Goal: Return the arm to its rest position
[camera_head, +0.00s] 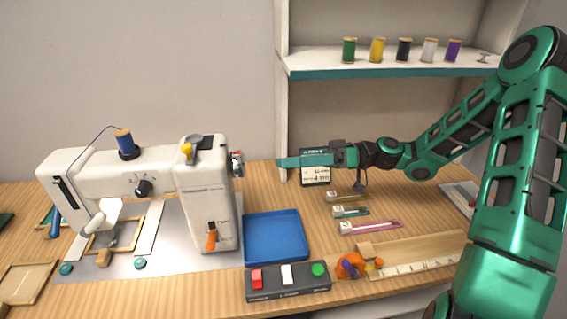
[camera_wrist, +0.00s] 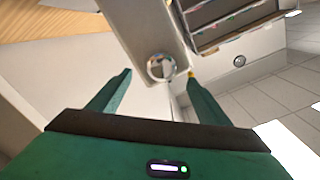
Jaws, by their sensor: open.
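My green arm comes in from the right side of the head view and reaches left over the wooden table. My gripper (camera_head: 279,162) points left toward the white sewing machine (camera_head: 207,205), with a gap between its tips and the round wheel (camera_head: 236,165) on the machine's right end. In the wrist view my gripper (camera_wrist: 158,76) has its two green fingers spread apart with nothing held between them. A shiny round knob (camera_wrist: 160,67) on a pale body shows beyond and between the fingertips; how far off it is, I cannot tell.
A blue tray (camera_head: 275,237), a button box (camera_head: 288,281) and a wooden ruler board (camera_head: 415,262) lie on the table below my arm. A shelf (camera_head: 385,70) with several thread spools is above.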

